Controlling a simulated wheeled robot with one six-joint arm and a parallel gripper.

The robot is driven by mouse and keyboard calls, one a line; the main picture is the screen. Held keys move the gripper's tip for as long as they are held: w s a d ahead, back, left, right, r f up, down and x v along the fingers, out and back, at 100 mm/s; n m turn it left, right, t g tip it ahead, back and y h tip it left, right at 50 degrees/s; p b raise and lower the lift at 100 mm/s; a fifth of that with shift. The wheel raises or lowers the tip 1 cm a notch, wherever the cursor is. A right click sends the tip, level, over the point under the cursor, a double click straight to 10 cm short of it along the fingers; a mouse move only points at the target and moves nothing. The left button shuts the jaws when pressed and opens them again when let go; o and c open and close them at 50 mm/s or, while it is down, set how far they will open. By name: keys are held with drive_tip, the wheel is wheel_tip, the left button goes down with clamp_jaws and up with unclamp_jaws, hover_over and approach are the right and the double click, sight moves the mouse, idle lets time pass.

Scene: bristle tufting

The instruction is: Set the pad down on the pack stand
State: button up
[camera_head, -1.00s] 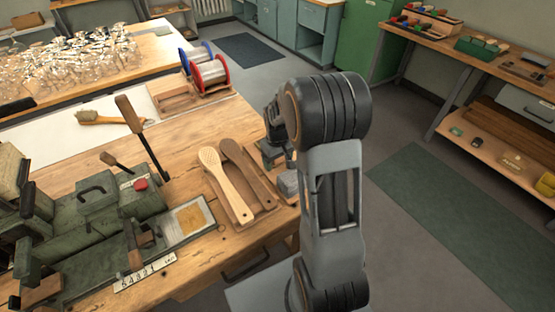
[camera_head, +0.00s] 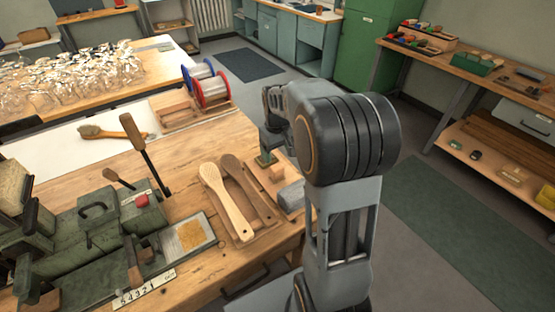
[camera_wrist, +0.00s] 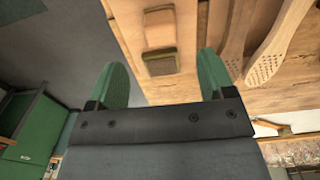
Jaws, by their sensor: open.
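A small block with an olive-grey face and brown edge, which looks like the pad (camera_wrist: 160,62), rests on a pale wooden board that I take for the pack stand (camera_wrist: 127,20). A brown wooden block (camera_wrist: 158,28) sits right behind it. The stand also shows in the head view (camera_head: 262,184), at the right edge of the bench. My gripper (camera_wrist: 165,78) is open, its two green fingers apart with nothing between the tips. The pad lies beyond the tips, in line with the gap. In the head view my arm partly hides the gripper.
Two wooden paddle brushes (camera_head: 228,205) lie left of the stand. A grey block (camera_head: 291,196) sits near the bench's front edge. Reels of wire (camera_head: 211,86) stand at the back. A green machine (camera_head: 100,225) with an upright lever fills the left of the bench.

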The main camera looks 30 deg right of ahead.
drive_tip(key=shift+s+a+r, duration=0.15)
drive_tip(key=shift+r, duration=0.3)
drive_tip(key=s+a+r+t, duration=0.1)
drive_tip(key=s+a, duration=0.3)
drive_tip(key=s, duration=0.3)
drive_tip(key=s+a+r+m+t, duration=0.1)
drive_tip(key=s+a+t, duration=0.1)
drive_tip(key=s+a, duration=0.3)
drive_tip(key=s, duration=0.3)
drive_tip(key=shift+s+a, duration=0.15)
drive_tip(key=shift+a, duration=0.05)
drive_tip(key=shift+r, duration=0.1)
